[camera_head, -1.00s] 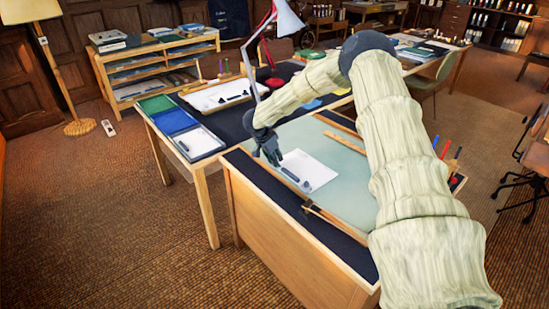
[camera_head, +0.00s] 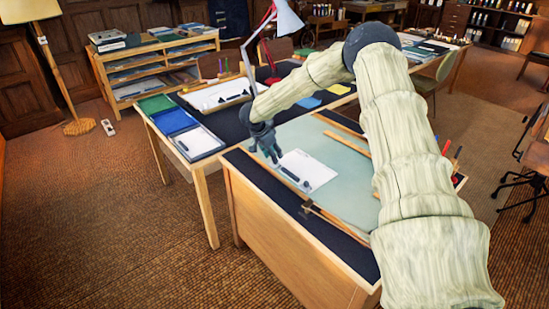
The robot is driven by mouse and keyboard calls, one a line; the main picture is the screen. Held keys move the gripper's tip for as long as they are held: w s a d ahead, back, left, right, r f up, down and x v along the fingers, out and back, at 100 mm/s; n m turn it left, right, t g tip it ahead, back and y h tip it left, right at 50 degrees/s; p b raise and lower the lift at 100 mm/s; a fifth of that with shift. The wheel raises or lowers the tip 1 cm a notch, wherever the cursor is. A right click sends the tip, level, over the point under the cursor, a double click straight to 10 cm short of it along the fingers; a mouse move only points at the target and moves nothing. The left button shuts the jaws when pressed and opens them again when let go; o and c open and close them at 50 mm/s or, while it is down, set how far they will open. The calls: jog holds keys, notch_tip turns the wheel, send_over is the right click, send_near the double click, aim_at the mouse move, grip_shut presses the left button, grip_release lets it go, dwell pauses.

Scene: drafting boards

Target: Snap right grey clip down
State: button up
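A white sheet (camera_head: 312,168) lies on the pale green drafting board (camera_head: 345,195). A dark grey bar-like piece (camera_head: 289,174) lies at the sheet's lower left edge, and a smaller dark piece (camera_head: 305,184) is to its right. Another dark clip-like piece (camera_head: 306,208) sits on the wooden rail at the board's near edge. I cannot tell for sure which piece is the right grey clip, or whether any clip is raised. My gripper (camera_head: 272,158) is above the board's left end, just left of the sheet. Its fingers point down and are too small to read clearly. I see nothing held.
A red and white desk lamp (camera_head: 284,20) stands behind my arm. Blue and white trays (camera_head: 198,142) lie on the desk to the left. Pens (camera_head: 447,148) stand at the board's right side. My arm covers part of the board's right side.

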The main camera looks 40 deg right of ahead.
jog(key=v, duration=0.9)
jog(key=shift+d, duration=0.1)
jog(key=s+a+f+n+t, duration=0.2)
jog(key=s+a+f+n, duration=0.4)
jog(key=s+a+f, duration=0.5)
jog(key=s+a+f+n+t, duration=0.2)
jog(key=s+a+f+n, duration=0.45)
jog(key=f, duration=0.85)
jog(key=s+a+f+n+g+y, duration=0.1)
jog(key=s+a, duration=0.3)
jog(key=s, duration=0.7)
jog(key=s+a+f+n+g+y, duration=0.2)
jog(key=s+a, duration=0.2)
jog(key=s, duration=0.8)
jog(key=s+a+f+n+g+y, duration=0.1)
jog(key=s+a, duration=0.3)
jog(key=s, duration=0.8)
jog(key=shift+s+f+y, duration=0.25)
jog(key=shift+f+y, duration=0.1)
jog(key=shift+y, duration=0.15)
jog(key=shift+d, duration=0.15)
